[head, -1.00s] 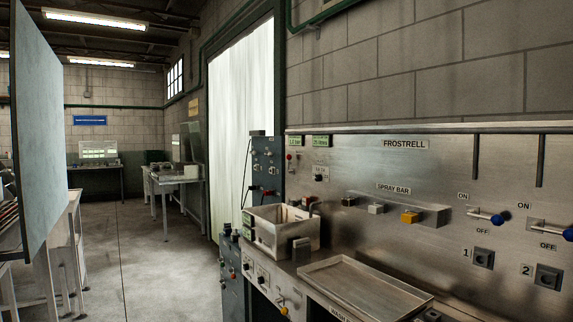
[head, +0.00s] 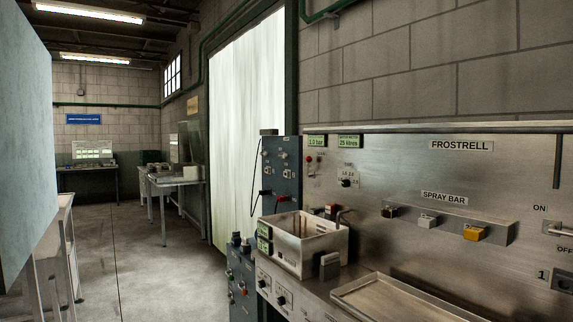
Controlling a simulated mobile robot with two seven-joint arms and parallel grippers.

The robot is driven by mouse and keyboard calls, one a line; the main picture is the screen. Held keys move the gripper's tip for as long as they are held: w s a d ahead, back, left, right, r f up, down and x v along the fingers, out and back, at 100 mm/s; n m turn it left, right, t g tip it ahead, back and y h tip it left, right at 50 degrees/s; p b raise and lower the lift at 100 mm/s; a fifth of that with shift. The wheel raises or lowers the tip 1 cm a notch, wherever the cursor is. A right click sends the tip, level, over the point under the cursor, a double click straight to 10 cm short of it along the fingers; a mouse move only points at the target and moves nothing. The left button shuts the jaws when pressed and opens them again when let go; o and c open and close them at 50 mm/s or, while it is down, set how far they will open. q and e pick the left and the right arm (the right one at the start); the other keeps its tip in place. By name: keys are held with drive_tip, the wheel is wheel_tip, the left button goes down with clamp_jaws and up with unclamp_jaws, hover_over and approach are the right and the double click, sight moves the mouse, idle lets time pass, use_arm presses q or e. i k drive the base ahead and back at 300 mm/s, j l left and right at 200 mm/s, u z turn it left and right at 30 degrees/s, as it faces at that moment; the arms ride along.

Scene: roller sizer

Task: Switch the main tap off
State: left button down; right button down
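No label reading main tap can be made out, so I cannot tell which control it is. At the right edge of the head view, a lever (head: 557,229) on the steel panel (head: 375,165) sits between ON and OFF labels and is cut off by the frame. The spray bar (head: 450,221) has several blocks, one of them yellow (head: 474,233). A dial (head: 346,180) and a red knob (head: 309,160) sit at the panel's upper left. Neither of my grippers is in view.
A steel basin (head: 303,247) and a shallow tray (head: 410,309) stand on the bench below the panel. A blue-grey control cabinet (head: 281,171) is beside the doorway. A pale board (head: 25,150) blocks the left edge. The concrete floor (head: 135,260) between is clear.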

sight(309, 159)
drive_tip(key=i+j, duration=0.45)
drive_tip(key=i+j+u, duration=0.15)
drive_tip(key=i+j, duration=0.3)
drive_tip(key=i, duration=0.15)
drive_tip(key=i+j, duration=0.35)
drive_tip(key=i, duration=0.15)
drive_tip(key=i+j+u, duration=0.1)
drive_tip(key=i+j, duration=0.3)
drive_tip(key=i, duration=0.15)
